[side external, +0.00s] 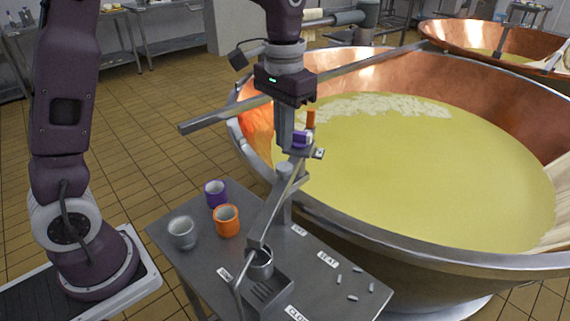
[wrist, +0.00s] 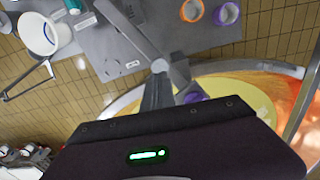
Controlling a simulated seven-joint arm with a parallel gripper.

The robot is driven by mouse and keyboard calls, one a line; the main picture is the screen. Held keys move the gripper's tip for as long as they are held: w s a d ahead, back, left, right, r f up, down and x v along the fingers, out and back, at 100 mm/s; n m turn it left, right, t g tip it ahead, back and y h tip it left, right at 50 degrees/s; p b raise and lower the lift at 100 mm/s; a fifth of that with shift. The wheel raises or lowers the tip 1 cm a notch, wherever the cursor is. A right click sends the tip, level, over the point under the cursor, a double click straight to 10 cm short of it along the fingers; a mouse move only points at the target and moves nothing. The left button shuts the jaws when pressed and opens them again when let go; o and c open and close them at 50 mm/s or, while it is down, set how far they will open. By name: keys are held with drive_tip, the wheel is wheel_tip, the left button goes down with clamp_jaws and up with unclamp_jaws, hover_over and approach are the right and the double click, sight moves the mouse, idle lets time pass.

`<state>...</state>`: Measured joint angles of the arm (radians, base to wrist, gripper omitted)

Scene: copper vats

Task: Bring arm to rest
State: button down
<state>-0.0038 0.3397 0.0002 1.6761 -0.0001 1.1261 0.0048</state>
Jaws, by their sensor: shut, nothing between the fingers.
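My gripper (side external: 286,146) hangs pointing down over the near-left rim of the large copper vat (side external: 480,75), above the back of a grey metal stand. Its grey fingers are shut with nothing between them. A small purple part (side external: 299,138) and an upright orange part (side external: 310,119) show right beside the fingers; I cannot tell whether they touch. The purple part also shows in the wrist view (wrist: 195,96). The dark gripper housing (wrist: 180,150) fills the lower wrist view.
The stand (side external: 190,265) holds a purple cup (side external: 215,193), an orange cup (side external: 227,221), a grey cup (side external: 182,232) and several small white pieces (side external: 353,298). A metal bar (side external: 270,212) slopes above it. A white bucket (wrist: 40,34) shows in the wrist view. Tiled floor lies left.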

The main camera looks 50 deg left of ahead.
drive_tip(key=shift+r, duration=0.45)
drive_tip(key=s+r+t, duration=0.2)
drive_tip(key=s, duration=0.9)
drive_tip(key=s+r+t, duration=0.1)
drive_tip(key=s+t, duration=0.2)
drive_tip(key=s, duration=0.8)
drive_tip(key=shift+s+r+t, duration=0.15)
drive_tip(key=shift+r+t, duration=0.15)
drive_tip(key=shift+r, duration=0.1)
